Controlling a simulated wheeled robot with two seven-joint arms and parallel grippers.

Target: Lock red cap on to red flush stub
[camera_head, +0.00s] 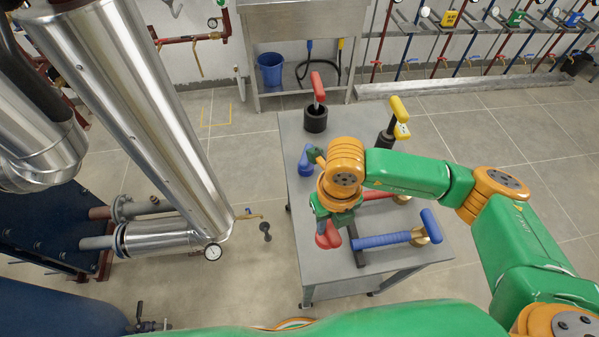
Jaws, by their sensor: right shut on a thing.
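My right gripper (331,215) points down over the left side of the grey cart, shut on a small red piece (328,236) that looks like the red cap. The fingers hide its upper part. I cannot tell whether it touches the cart. A reddish pipe end (99,212) shows at the far left, by the dark blue equipment; I cannot tell whether it is the red flush stub. My left gripper is not in view.
The grey cart (292,125) carries a red-handled black tool (316,115), a yellow-handled tool (398,112), a blue piece (305,162), a lying red tool (376,194) and a lying blue tool (385,240). Shiny vertical pipework (140,110) stands left. Open floor (250,190) separates them.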

